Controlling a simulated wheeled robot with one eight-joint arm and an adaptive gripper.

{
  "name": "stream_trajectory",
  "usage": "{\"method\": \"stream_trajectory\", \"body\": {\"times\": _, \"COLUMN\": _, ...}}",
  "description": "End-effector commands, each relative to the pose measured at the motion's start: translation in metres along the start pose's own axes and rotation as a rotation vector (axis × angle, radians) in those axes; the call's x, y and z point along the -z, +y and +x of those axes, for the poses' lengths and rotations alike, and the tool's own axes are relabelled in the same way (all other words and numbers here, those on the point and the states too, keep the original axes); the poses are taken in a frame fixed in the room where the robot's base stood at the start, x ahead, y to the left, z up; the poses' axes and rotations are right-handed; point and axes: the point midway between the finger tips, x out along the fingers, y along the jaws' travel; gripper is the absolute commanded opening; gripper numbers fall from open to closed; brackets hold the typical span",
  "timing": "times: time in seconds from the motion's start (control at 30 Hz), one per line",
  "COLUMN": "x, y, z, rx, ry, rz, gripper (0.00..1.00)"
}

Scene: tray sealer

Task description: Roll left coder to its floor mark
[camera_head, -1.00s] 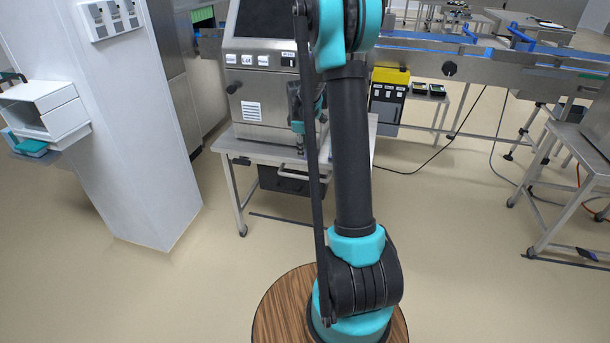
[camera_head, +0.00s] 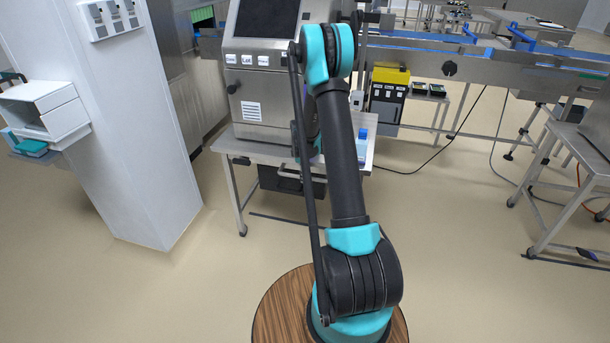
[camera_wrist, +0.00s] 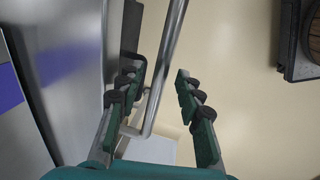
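The coder (camera_head: 258,95) is a grey metal machine with a dark screen and several small labels. It stands on a metal table frame with legs (camera_head: 237,195), left of centre in the head view. A bent metal bar handle (camera_wrist: 165,70) runs between the fingers of my gripper (camera_wrist: 158,85) in the wrist view. My gripper is open, with one finger on each side of the bar; I cannot tell if either touches it. In the head view my arm mostly hides my gripper. I cannot clearly identify the floor mark.
A white pillar (camera_head: 135,130) stands close on the left. A conveyor (camera_head: 430,62) runs behind, with a yellow-topped black box (camera_head: 388,90) below it. A metal stand (camera_head: 560,190) is at the right. The beige floor (camera_head: 450,240) between is clear.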

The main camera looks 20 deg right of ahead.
Motion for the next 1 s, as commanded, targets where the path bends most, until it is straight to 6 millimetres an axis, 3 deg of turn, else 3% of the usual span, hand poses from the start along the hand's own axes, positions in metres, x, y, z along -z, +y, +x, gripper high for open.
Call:
{"method": "stream_trajectory", "body": {"times": 0.3, "x": -0.0002, "y": -0.0002, "z": 0.0023, "rx": 0.000, "ry": 0.000, "rz": 0.000, "gripper": 0.36}}
{"method": "stream_trajectory", "body": {"times": 0.6, "x": -0.0001, "y": -0.0001, "z": 0.0021, "rx": 0.000, "ry": 0.000, "rz": 0.000, "gripper": 0.00}}
{"method": "stream_trajectory", "body": {"times": 1.0, "x": 0.0000, "y": 0.0004, "z": 0.0022, "rx": 0.000, "ry": 0.000, "rz": 0.000, "gripper": 0.00}}
